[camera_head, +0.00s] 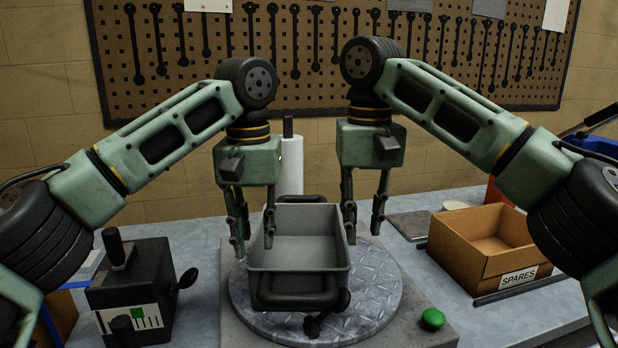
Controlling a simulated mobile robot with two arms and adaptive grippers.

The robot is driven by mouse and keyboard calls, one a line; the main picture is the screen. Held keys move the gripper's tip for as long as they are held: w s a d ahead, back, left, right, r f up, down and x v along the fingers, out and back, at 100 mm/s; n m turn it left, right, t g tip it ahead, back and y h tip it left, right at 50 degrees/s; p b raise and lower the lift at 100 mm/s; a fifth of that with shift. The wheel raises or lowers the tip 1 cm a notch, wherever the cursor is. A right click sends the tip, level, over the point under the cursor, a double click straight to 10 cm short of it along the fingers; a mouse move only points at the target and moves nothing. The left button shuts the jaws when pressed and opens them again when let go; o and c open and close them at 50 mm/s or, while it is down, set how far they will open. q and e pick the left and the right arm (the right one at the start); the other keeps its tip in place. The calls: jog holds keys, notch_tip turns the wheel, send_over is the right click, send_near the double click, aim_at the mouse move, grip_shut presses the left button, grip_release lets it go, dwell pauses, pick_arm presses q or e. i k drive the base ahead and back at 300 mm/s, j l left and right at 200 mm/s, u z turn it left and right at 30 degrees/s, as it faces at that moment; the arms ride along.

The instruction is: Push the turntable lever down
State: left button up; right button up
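A round diamond-plate turntable (378,305) sits on a grey base. A grey tray (300,255) with black handles rests on it. A black control box (150,285) stands to its left, with an upright black handle (115,247) on top and a black-knobbed lever (188,278) on its right side. I cannot tell which of these is the turntable lever. My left gripper (254,236) is open and empty by the tray's left wall, right of the box. My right gripper (364,226) is open and empty by the tray's right side. I cannot tell whether either touches the tray.
A green button (433,319) is at the base's right front. A cardboard box (480,250) marked SPARES stands on the right of the bench. A white roll (291,170) stands behind the tray. A pegboard (420,60) with tools hangs on the wall.

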aim_at(312, 326)
jog(key=k+l, duration=0.15)
jog(key=k, duration=0.4)
jog(key=k+l, duration=0.1)
jog(key=k, duration=0.45)
